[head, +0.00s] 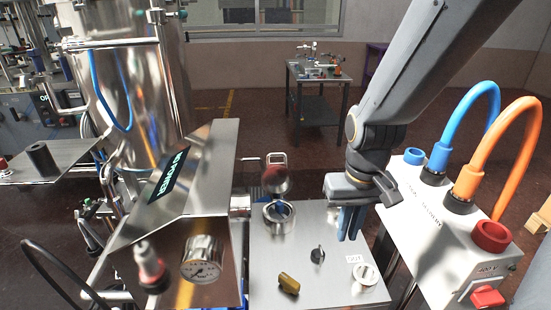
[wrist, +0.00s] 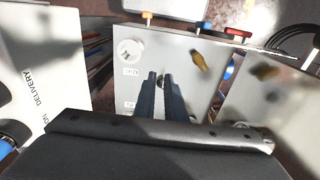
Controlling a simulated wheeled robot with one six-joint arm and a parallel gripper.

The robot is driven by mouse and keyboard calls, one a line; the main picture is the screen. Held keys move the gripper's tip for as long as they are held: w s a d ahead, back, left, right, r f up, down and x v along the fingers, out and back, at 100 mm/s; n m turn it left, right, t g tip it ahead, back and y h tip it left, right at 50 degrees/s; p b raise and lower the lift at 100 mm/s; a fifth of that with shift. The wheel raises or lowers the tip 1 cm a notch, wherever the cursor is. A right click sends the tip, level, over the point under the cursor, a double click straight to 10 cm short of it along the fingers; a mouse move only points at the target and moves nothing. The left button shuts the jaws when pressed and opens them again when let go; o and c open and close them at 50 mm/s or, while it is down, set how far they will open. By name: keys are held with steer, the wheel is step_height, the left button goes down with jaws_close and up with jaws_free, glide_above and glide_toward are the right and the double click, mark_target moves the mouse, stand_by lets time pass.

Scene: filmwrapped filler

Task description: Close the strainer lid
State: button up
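The strainer (head: 279,213) is a round metal ring set in the top of a steel box. Its lid (head: 276,180) is a dark reddish disc standing raised at the ring's back edge, so the opening shows. My gripper (head: 349,238) points down over the right part of the box, to the right of the strainer and apart from it. In the wrist view my gripper's two dark blue fingers (wrist: 161,78) stand a narrow gap apart with nothing held between them. The strainer and lid do not show in the wrist view.
The steel box top (head: 318,280) carries a black knob (head: 317,255), a yellow-brown knob (head: 289,284) and a white dial (head: 366,274). A white box with blue and orange hoses (head: 440,225) stands right. A steel housing with a gauge (head: 203,259) stands left.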

steer(key=w+a+r, duration=0.1)
steer(key=w, duration=0.6)
steer(key=w+a+r, duration=0.2)
steer(key=w, duration=0.6)
steer(key=w+a+r, duration=0.1)
steer(key=w+r, duration=0.1)
steer(key=w, duration=0.6)
steer(key=shift+a, duration=0.25)
jaws_close()
steer(key=w+a+r, duration=0.2)
steer(key=w+a, duration=0.2)
steer(key=w, duration=0.5)
steer(key=w+a+r, duration=0.1)
steer(key=w+a, duration=0.3)
steer(key=w, duration=0.6)
steer(key=shift+t, duration=0.4)
steer(key=shift+s+a+f+p, duration=0.1)
steer(key=shift+s+f+p, duration=0.35)
steer(key=shift+f+p, duration=0.75)
steer(key=shift+s+d+f+p, duration=0.1)
steer(key=shift+s+f+p, duration=0.55)
steer(key=shift+f, duration=1)
steer(key=shift+s+a+f+p, duration=0.1)
steer(key=shift+s+f+p, duration=0.2)
steer(key=shift+f+p, duration=1)
steer(key=shift+f, duration=0.15)
